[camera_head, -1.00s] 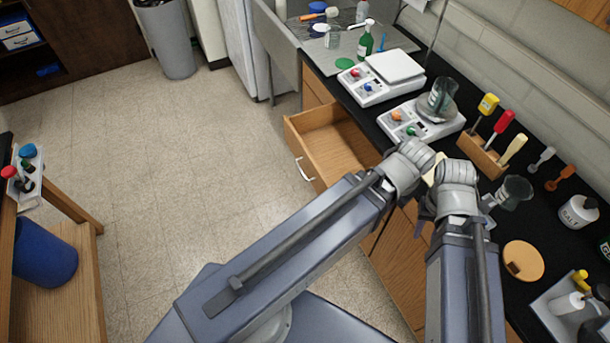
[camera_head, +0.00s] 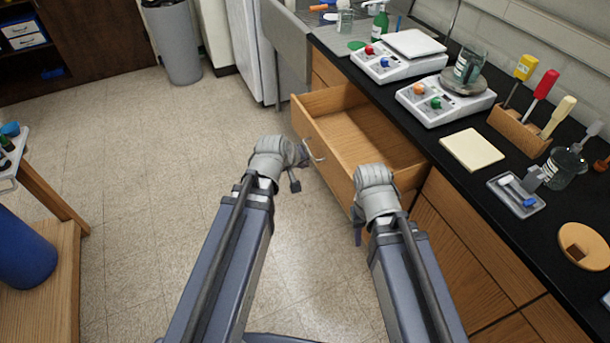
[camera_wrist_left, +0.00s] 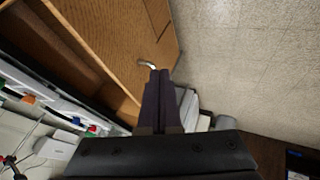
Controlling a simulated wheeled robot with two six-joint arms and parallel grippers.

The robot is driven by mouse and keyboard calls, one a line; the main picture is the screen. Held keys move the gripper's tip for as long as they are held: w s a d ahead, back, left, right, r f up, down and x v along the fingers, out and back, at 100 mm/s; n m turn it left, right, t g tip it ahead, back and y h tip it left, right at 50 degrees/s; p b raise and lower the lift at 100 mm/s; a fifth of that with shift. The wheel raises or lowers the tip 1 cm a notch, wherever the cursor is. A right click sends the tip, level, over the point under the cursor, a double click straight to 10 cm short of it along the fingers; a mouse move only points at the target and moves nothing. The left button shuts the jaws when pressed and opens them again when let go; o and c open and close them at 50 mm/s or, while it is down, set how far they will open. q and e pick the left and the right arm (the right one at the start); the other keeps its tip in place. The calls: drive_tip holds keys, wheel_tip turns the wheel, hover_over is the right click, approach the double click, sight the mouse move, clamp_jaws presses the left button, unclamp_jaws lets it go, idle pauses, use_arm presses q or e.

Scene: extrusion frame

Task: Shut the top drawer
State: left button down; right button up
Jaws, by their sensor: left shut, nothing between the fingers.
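The top drawer (camera_head: 345,119) is a light wooden drawer that stands pulled out from under the black counter. It looks empty. Its metal handle (camera_head: 317,156) is on the front panel, and the handle also shows in the left wrist view (camera_wrist_left: 147,64). My left gripper (camera_head: 299,178) is shut and empty, just outside the drawer front near the handle. In the left wrist view its closed fingertips (camera_wrist_left: 159,72) appear right by the handle; I cannot tell whether they touch. My right gripper (camera_head: 358,230) hangs by the cabinet below the drawer's near side, its fingers mostly hidden by its wrist.
The counter (camera_head: 452,195) holds two hotplates, a screwdriver rack (camera_head: 518,130), a yellowish pad (camera_head: 472,150) and a small tray (camera_head: 517,195). Open floor (camera_head: 150,200) lies left of the drawer. A wooden shelf unit with a blue bin (camera_head: 22,250) stands at far left.

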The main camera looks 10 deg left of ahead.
use_arm(q)
drive_tip(key=b, duration=0.8)
approach(325, 167)
drive_tip(key=a+x, duration=0.1)
drive_tip(key=x, duration=0.3)
drive_tip(key=shift+w+d+f, duration=0.1)
drive_tip(key=shift+d+f, duration=0.05)
drive_tip(key=shift+d, duration=0.45)
drive_tip(key=w+d, duration=0.3)
drive_tip(key=d, duration=0.1)
drive_tip(key=w+d, duration=0.3)
drive_tip(key=d, duration=0.2)
drive_tip(key=w+d, duration=0.4)
drive_tip(key=shift+w+d, duration=0.1)
drive_tip(key=shift+d, duration=0.15)
drive_tip(key=w+d, duration=0.1)
drive_tip(key=d, duration=0.1)
drive_tip(key=w+d, duration=0.2)
drive_tip(key=d, duration=0.1)
drive_tip(key=shift+w, duration=0.15)
drive_tip(key=shift+a, duration=0.1)
